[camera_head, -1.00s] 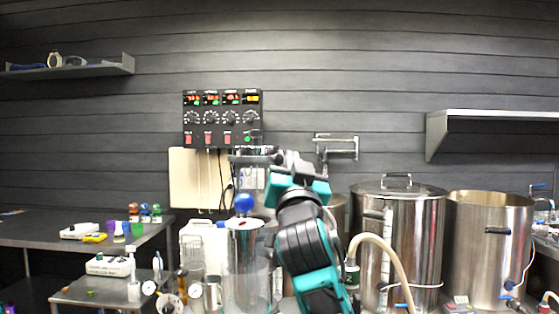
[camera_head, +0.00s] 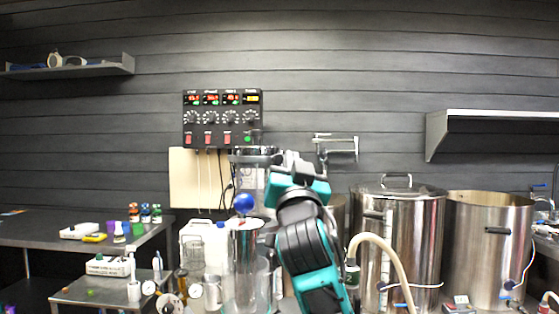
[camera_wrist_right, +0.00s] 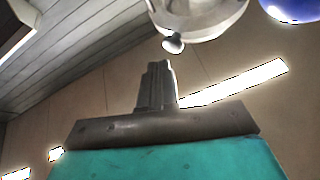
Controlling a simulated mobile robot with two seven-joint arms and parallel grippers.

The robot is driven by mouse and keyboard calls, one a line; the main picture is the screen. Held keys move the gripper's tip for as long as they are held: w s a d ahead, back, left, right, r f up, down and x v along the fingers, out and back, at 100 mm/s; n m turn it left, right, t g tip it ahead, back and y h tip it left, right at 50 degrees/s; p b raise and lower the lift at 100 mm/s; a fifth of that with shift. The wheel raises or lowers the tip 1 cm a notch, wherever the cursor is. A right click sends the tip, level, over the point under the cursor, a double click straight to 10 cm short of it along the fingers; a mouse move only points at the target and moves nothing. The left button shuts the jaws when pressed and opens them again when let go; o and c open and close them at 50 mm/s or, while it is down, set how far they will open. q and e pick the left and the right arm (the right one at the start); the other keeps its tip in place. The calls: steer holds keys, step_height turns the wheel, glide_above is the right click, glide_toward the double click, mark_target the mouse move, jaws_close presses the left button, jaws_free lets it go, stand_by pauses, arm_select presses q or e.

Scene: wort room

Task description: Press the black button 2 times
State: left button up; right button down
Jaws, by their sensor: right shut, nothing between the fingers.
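The black control panel (camera_head: 222,118) hangs on the back wall, with lit displays, several knobs, red switches and a green light (camera_head: 247,138). I cannot make out a distinct black button on it. My right gripper (camera_head: 284,162) is in front of and below the panel, to the right of centre. In the right wrist view its narrow fingers (camera_wrist_right: 157,86) are together and empty. Just beyond them a small dark round knob (camera_wrist_right: 173,43) shows by a shiny rounded body (camera_wrist_right: 203,12), apart from the fingertips. I cannot tell whether it is the button. My left gripper is out of view.
A blue ball (camera_head: 244,203) sits left of my arm and shows in the right wrist view (camera_wrist_right: 292,8). Steel kettles (camera_head: 398,240) and a pale hose (camera_head: 385,260) stand to the right. Glassware crowds the lower middle. A clear vessel (camera_head: 250,178) is behind the gripper.

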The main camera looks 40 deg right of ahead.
steer(key=shift+w, duration=0.4)
steer(key=shift+w, duration=0.5)
stand_by(0.7)
stand_by(0.3)
steer(key=shift+s, duration=0.9)
steer(key=s, duration=0.5)
steer(key=shift+d+p, duration=0.1)
steer(key=shift+p, duration=0.25)
steer(key=shift+f, duration=0.1)
stand_by(0.4)
